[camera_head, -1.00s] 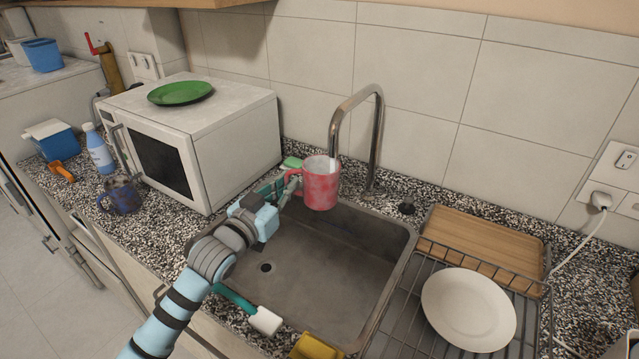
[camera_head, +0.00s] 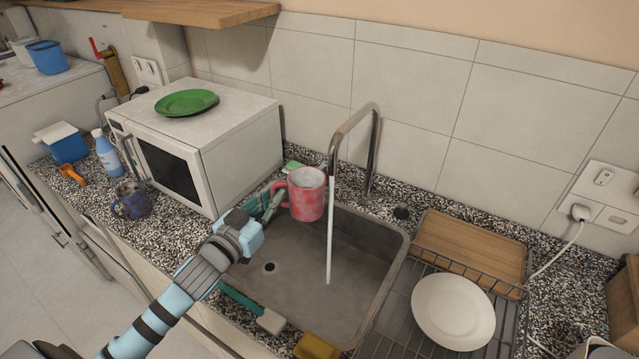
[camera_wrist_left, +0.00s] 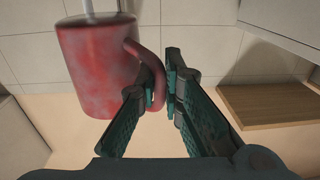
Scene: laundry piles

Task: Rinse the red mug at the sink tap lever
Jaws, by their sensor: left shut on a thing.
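The red mug (camera_head: 307,205), mottled and upright, is held above the back left of the sink (camera_head: 378,283). My left gripper (camera_head: 275,199) is shut on its handle from the left. In the left wrist view the handle lies between the fingers (camera_wrist_left: 160,75), with the mug body (camera_wrist_left: 95,65) to their left. The metal tap (camera_head: 373,150) arches over the sink. Its water stream (camera_head: 330,240) passes just right of the mug in the head view and falls into the basin. A small dark knob (camera_head: 402,212), perhaps the lever, is behind the sink. My right gripper is out of view.
A microwave (camera_head: 240,150) with a green plate (camera_head: 187,102) stands left of the sink. A blue mug (camera_head: 131,201) and a bottle (camera_head: 107,153) are farther left. A dish rack (camera_head: 500,290) with a white plate (camera_head: 453,312) and a wooden board (camera_head: 470,247) is right.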

